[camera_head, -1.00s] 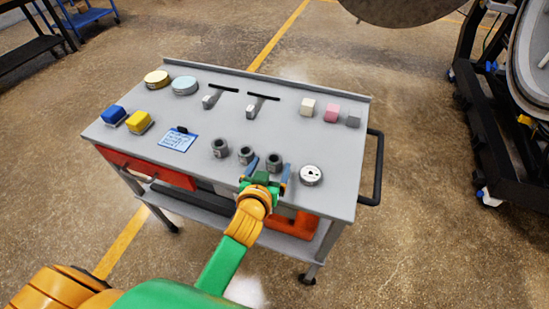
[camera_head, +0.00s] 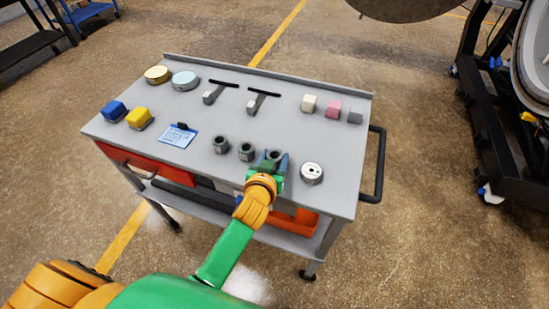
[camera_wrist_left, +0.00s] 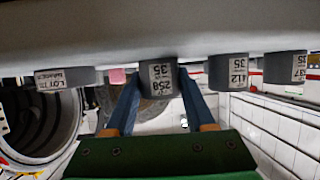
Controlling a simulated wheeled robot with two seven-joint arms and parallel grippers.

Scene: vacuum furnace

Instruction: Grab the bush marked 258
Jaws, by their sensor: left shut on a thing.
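The dark grey bush marked 258 (camera_wrist_left: 161,80) shows in the left wrist view, which is upside down, with its label reading 258 over 35. In the head view this bush (camera_head: 273,157) is the rightmost of three bushes on the grey cart top. My left gripper (camera_head: 271,164) is shut on it, one blue finger on each side; the fingers also show in the wrist view (camera_wrist_left: 160,88). The bush appears to stand upright on the cart. Its near side is partly hidden by the gripper in the head view. My right gripper is not in view.
Two more bushes, marked 112 (camera_wrist_left: 230,72) and apparently 137 (camera_wrist_left: 285,67), stand in the same row. A round labelled piece (camera_head: 312,173) sits close on the right.

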